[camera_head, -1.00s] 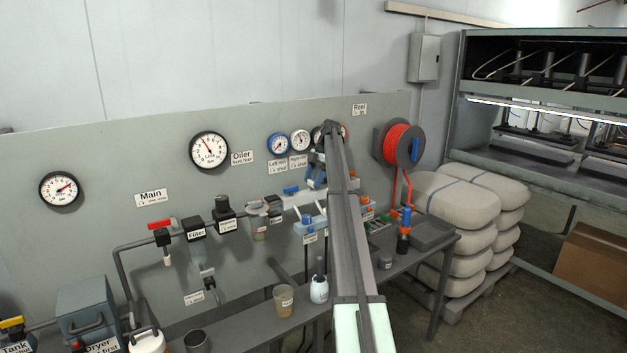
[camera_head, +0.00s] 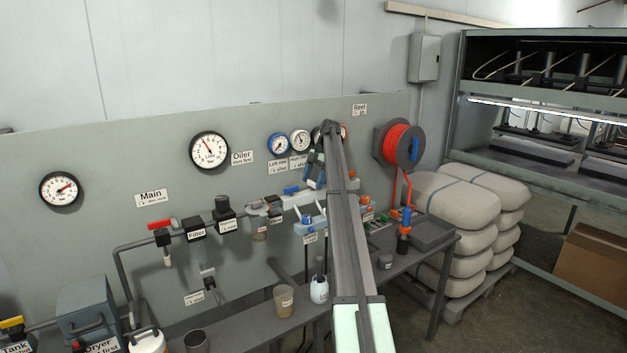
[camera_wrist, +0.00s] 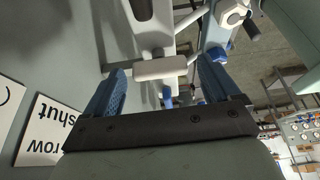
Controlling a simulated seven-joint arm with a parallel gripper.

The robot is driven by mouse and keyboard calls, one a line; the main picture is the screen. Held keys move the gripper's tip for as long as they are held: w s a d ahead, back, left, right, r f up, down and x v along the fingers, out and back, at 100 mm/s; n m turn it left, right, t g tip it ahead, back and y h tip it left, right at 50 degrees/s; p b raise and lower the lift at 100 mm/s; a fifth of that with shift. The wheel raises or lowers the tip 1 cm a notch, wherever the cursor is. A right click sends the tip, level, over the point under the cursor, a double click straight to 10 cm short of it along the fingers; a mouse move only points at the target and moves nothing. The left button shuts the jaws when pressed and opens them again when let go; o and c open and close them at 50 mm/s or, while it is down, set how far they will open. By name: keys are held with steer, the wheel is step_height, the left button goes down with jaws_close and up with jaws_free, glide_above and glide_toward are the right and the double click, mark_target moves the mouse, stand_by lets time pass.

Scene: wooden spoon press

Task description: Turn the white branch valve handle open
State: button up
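In the wrist view the white branch valve handle (camera_wrist: 160,68) is a short white bar on a pale fitting. It lies between the two blue fingers of my gripper (camera_wrist: 160,78), with a small gap visible at each end of the bar. My gripper is open. In the head view my gripper (camera_head: 315,170) is at the wall panel, below the row of small gauges, beside the pale manifold (camera_head: 296,198). My arm hides part of that area, and I cannot make out the white handle there.
A placard (camera_wrist: 45,130) reading "shut" is at the left of the wrist view. Blue-handled fittings (camera_head: 306,219) sit below the manifold. A red hose reel (camera_head: 398,144) hangs to the right.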

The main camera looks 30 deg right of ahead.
steer(key=shift+m, duration=0.3)
